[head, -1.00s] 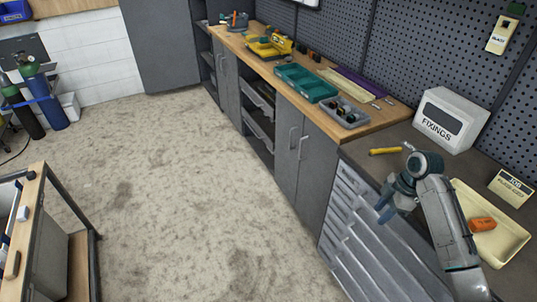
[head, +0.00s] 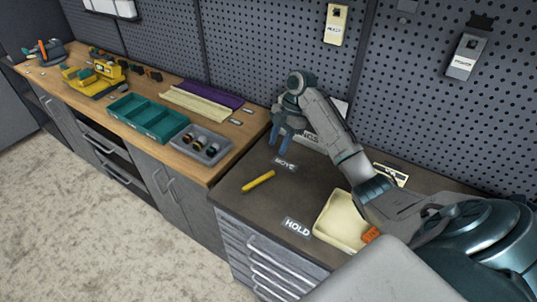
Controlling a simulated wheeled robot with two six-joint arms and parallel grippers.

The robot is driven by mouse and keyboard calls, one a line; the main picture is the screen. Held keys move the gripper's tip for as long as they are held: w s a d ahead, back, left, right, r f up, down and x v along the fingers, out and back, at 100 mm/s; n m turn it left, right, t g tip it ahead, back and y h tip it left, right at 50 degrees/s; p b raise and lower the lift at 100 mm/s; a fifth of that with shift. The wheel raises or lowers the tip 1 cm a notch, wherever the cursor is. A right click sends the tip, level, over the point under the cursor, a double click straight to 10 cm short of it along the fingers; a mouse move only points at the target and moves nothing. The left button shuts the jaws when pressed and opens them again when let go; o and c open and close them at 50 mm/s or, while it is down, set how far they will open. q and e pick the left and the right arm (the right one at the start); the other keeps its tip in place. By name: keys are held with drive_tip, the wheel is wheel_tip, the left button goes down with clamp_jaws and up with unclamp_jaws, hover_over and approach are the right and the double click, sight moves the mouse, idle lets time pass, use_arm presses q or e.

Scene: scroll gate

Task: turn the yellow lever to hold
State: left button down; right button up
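The yellow lever (head: 258,181) lies on the dark worktop, slanting from lower left to upper right. The MOVE label (head: 284,163) is just above and right of it. The HOLD label (head: 297,226) is below and right of it, near the front edge. My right gripper (head: 281,139) hangs above the worktop, up and right of the lever and apart from it in the picture. Its blue-grey fingers point down; their gap is too small to judge. My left gripper is out of view.
A cream tray (head: 335,228) with an orange item (head: 371,234) lies right of the HOLD label, partly behind my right arm. A box (head: 313,141) is mostly hidden behind that arm. The wooden bench (head: 212,170) at left holds a grey bin (head: 203,147) and teal tray (head: 128,118).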

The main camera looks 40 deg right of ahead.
sight(267, 175)
drive_tip(key=s+a+f+b, duration=0.2)
drive_tip(key=a+f+b, duration=0.1)
drive_tip(key=shift+w+a+f+b, duration=0.15)
drive_tip(key=shift+f+b, duration=0.1)
drive_tip(key=shift+f, duration=0.15)
drive_tip(key=shift+w+a+f+b, duration=0.1)
drive_tip(key=shift+f+b, duration=0.15)
drive_tip(key=shift+f, duration=0.1)
drive_tip(key=x, duration=0.1)
drive_tip(key=p+x, duration=0.2)
drive_tip(key=shift+w+d+f, duration=0.15)
drive_tip(key=shift+w+f, duration=0.15)
drive_tip(key=shift+s+a+f, duration=0.25)
drive_tip(key=shift+a+f, duration=0.1)
drive_tip(key=shift+a, duration=0.05)
drive_tip(key=shift+f, duration=0.1)
drive_tip(key=shift+w+d, duration=0.1)
drive_tip(key=shift+w, duration=0.05)
clamp_jaws()
